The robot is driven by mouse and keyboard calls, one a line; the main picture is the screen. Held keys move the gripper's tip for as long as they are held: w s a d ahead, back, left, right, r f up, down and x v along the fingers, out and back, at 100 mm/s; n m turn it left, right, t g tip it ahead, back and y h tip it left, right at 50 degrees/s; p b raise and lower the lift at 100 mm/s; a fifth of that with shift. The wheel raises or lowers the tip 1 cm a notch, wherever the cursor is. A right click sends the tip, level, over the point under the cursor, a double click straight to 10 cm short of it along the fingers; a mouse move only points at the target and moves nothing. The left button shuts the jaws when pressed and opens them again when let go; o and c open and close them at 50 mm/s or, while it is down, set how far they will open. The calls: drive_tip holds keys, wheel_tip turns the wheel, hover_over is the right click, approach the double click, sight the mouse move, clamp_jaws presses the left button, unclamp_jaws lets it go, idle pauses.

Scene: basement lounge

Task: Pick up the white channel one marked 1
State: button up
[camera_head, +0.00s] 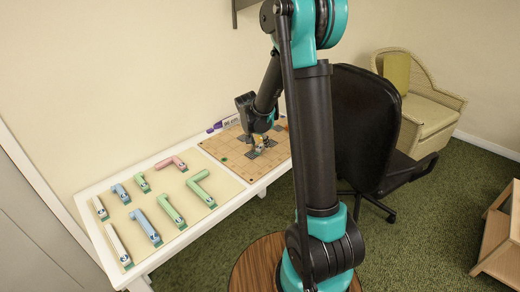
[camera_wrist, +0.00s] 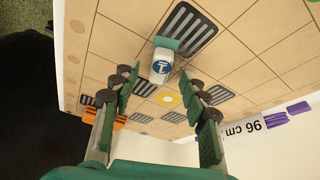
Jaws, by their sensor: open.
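In the wrist view, a small white channel (camera_wrist: 161,69) with a green end piece lies on the tan grid board (camera_wrist: 118,42). Its blue disc bears a pale mark like a T or an upside-down 1. My gripper (camera_wrist: 160,88) is open, with a finger to each side in the picture and the channel between and just beyond the tips. I see no contact. In the head view, my gripper (camera_head: 257,143) is low over the grid board (camera_head: 232,159), and its fingers partly hide small pieces there. Two other white channels, one short (camera_head: 99,208) and one long (camera_head: 117,245), lie on the left mat.
Several blue, green and pink channels, such as a pink one (camera_head: 171,162), lie on the tan left mat (camera_head: 160,188). A black chair (camera_head: 365,125) stands right of the table.

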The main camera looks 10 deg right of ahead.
drive_tip(key=shift+x, duration=0.75)
drive_tip(key=c, duration=1)
drive_tip(key=shift+r, duration=0.1)
